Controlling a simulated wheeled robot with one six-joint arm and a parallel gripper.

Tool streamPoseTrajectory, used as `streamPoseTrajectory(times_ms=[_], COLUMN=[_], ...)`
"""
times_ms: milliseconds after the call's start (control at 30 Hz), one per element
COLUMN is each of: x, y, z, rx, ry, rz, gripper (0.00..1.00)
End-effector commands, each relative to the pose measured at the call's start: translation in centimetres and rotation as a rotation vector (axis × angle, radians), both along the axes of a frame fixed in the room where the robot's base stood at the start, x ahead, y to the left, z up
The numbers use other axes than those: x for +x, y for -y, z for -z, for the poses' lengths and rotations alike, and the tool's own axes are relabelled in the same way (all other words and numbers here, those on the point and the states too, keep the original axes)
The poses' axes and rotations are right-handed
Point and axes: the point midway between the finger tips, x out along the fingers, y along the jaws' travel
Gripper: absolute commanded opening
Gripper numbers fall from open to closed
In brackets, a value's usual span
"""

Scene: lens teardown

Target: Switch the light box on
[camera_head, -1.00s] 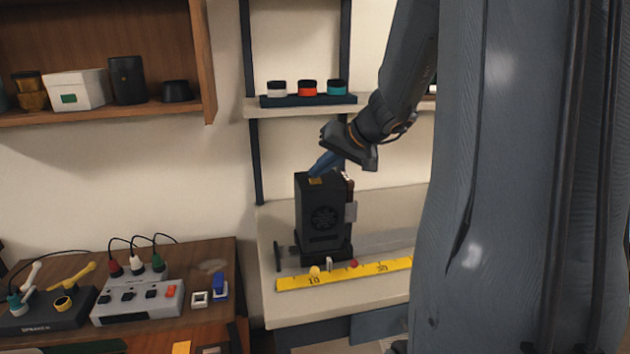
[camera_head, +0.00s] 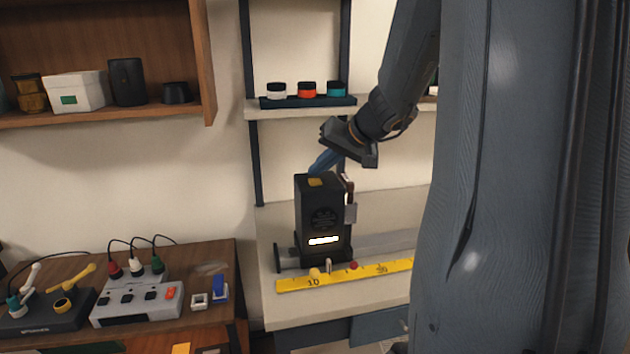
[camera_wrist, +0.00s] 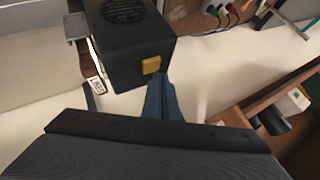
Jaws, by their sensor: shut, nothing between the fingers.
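The light box (camera_head: 323,215) is a black upright box on the rail bench, with a glowing white slot (camera_head: 323,240) low on its front face. My gripper (camera_head: 322,162) is shut and empty, with blue fingers just above the top of the box. In the wrist view the fingertips (camera_wrist: 160,80) are close beside the button; I cannot tell whether they touch.
A yellow ruler (camera_head: 345,275) lies along the front of the rail. A shelf above carries several small jars (camera_head: 307,89) on a dark tray. A grey power strip (camera_head: 140,302) with plugs stands on the wooden table at left.

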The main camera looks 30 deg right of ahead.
Motion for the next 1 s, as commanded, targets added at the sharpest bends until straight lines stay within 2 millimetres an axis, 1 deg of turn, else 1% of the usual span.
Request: streamPoseTrajectory(times_ms=[67, 600, 700, 1000], x=[0.0, 0.0, 0.0, 0.0], y=[0.0, 0.0, 0.0, 0.0], z=[-0.3, -5.1, -5.8, -6.0], rx=[0.000, -0.001, -0.001, 0.000], ry=[0.000, 0.001, 0.001, 0.000], rz=[0.000, 0.000, 0.000, 0.000], gripper=[0.00, 0.00, 0.00, 0.00])
